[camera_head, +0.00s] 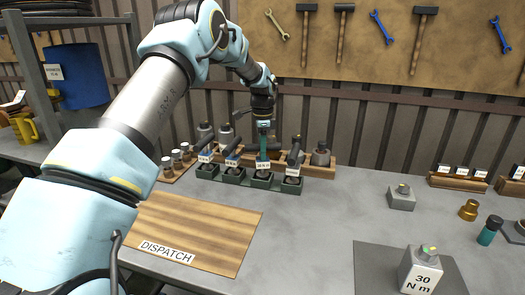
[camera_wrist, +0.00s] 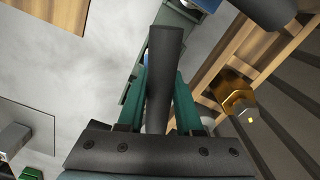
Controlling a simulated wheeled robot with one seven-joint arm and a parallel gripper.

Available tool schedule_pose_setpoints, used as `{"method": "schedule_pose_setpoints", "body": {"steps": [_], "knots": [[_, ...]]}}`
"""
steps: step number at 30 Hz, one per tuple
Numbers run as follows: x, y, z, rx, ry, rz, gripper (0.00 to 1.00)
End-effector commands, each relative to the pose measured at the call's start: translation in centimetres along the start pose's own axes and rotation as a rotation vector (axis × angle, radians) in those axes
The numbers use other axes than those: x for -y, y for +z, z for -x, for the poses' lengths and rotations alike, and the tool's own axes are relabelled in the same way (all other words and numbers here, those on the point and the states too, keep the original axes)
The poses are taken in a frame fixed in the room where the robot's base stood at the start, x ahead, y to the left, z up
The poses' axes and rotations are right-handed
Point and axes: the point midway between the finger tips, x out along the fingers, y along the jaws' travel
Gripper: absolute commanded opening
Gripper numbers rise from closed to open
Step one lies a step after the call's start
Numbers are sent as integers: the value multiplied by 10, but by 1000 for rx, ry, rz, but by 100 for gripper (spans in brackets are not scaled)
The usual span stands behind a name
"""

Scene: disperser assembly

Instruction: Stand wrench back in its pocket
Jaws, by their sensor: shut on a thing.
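My gripper (camera_head: 263,138) points down over the green pocket tray (camera_head: 249,183) at the back of the bench. In the wrist view its green fingers (camera_wrist: 160,95) are shut on a dark grey bar, the wrench (camera_wrist: 166,48). The wrench's lower part is hard to make out in the head view, so I cannot tell whether it touches the third pocket from the left (camera_head: 262,180). Dark tools stand in the other pockets, such as the right one (camera_head: 295,157).
A wooden rack (camera_head: 318,172) with grey parts stands right behind the tray. A wooden dispatch board (camera_head: 195,230) lies in front. A 30 N m block (camera_head: 421,272) is on a grey mat at front right. The middle of the bench is clear.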

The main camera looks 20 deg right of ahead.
Motion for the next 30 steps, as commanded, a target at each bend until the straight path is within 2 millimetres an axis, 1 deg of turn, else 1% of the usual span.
{"method": "schedule_pose_setpoints", "body": {"steps": [3, 12, 13, 18, 21, 27, 30], "knots": [[0, 0, -6, -1, -2, 0, 0], [0, 0, -9, -1, -2, 0, 0], [0, 0, -10, 0, 0, 0, 35], [0, 0, -10, 0, -1, 0, 55], [0, 0, -9, 0, -1, 0, 64], [0, 0, -9, 0, -1, 0, 64], [0, 0, -5, -1, -2, 0, 64]]}}
